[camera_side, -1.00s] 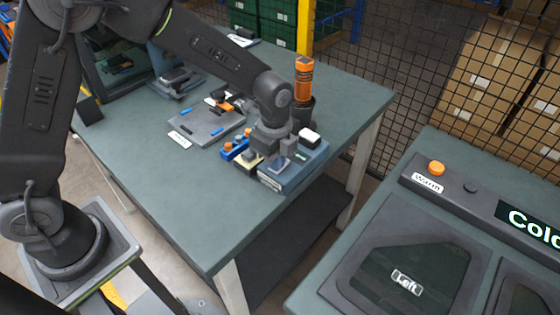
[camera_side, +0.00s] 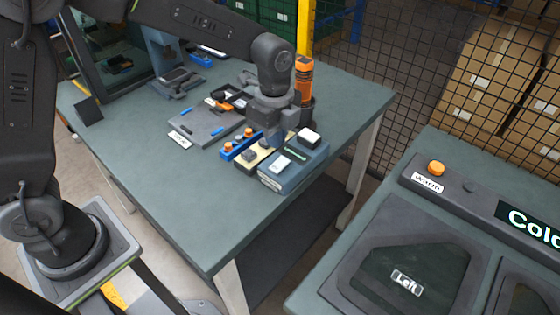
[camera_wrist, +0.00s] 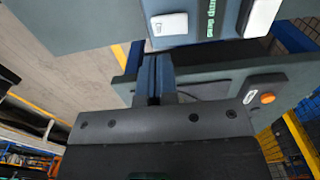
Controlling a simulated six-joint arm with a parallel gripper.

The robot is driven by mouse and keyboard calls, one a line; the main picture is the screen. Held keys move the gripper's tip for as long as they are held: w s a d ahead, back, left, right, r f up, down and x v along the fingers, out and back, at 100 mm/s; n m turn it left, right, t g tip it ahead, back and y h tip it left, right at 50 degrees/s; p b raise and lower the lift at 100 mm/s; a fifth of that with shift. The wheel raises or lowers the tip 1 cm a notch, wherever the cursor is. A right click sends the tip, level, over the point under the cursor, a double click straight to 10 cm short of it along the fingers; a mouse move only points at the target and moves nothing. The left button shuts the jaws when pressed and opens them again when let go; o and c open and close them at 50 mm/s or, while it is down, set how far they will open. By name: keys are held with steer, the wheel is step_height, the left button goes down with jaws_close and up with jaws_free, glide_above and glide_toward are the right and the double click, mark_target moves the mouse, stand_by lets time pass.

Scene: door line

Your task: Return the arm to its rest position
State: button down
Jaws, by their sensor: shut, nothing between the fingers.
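My gripper (camera_side: 272,138) is above the blue-grey box (camera_side: 288,177) and the tan block beside it, near the right edge of the green table (camera_side: 170,200). Its two fingers show close together in the wrist view (camera_wrist: 153,82), shut with nothing between them. In the side view, the box carries a flat white piece (camera_side: 281,163) and a taller white block (camera_side: 309,137), both clear of the fingers. Green lettering shows on the box top. My upper arm crosses the top of the side view.
An orange bottle-like tool (camera_side: 304,78) stands close behind my gripper. A blue rack with orange knobs (camera_side: 240,144) and a grey tray (camera_side: 206,126) lie to the left. A mesh fence (camera_side: 405,80) is behind. A second bench (camera_side: 335,270) stands at the right. The table's front is clear.

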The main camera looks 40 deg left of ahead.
steer(key=s+a+r+n+t, duration=0.2)
steer(key=s+a+r+n, duration=0.3)
steer(key=s+n, duration=0.4)
steer(key=s+a+r+n+t, duration=0.3)
steer(key=s+a+r+n, duration=0.2)
steer(key=s+n, duration=0.4)
steer(key=shift+s+a+r+t, duration=0.25)
steer(key=shift+s+r, duration=0.4)
steer(key=shift+s, duration=0.45)
